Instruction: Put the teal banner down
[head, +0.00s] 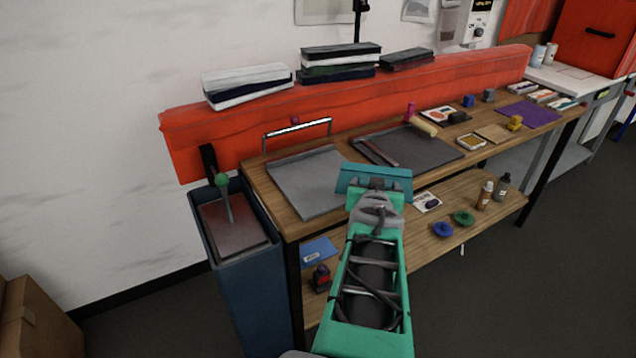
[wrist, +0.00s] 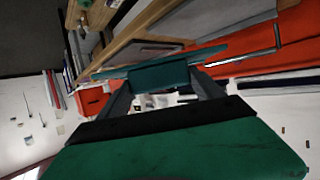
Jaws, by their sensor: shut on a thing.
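The teal banner (head: 397,182) is a flat, narrow teal piece at the end of my arm. My gripper (head: 377,184) is shut on it, in front of the wooden workbench (head: 345,151) near its front edge. In the wrist view the banner (wrist: 160,76) lies across between my gripper's fingertips (wrist: 160,85). In the head view the banner overlaps the bench's front edge. I cannot tell whether it touches the bench top.
A blue bin (head: 255,290) stands at the bench's left end.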

